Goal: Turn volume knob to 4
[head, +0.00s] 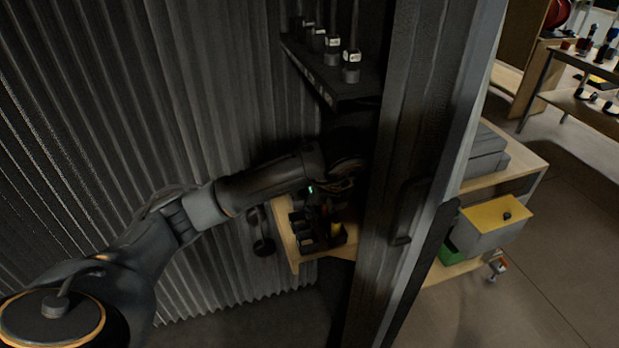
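My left arm reaches in from the left, and my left gripper (332,203) is over the wooden table (289,242) behind the dark upright panel. The gripper is dark and in shadow, so its fingers cannot be made out. I cannot tell whether it touches anything. No volume knob or number scale can be made out for certain. My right gripper is not in view.
A dark upright panel with a handle (400,212) stands just right of my gripper. A black shelf (336,88) with several small dark containers juts out above. A dark rack (318,241) sits on the table. A corrugated wall (230,110) is behind my arm. Floor at right is open.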

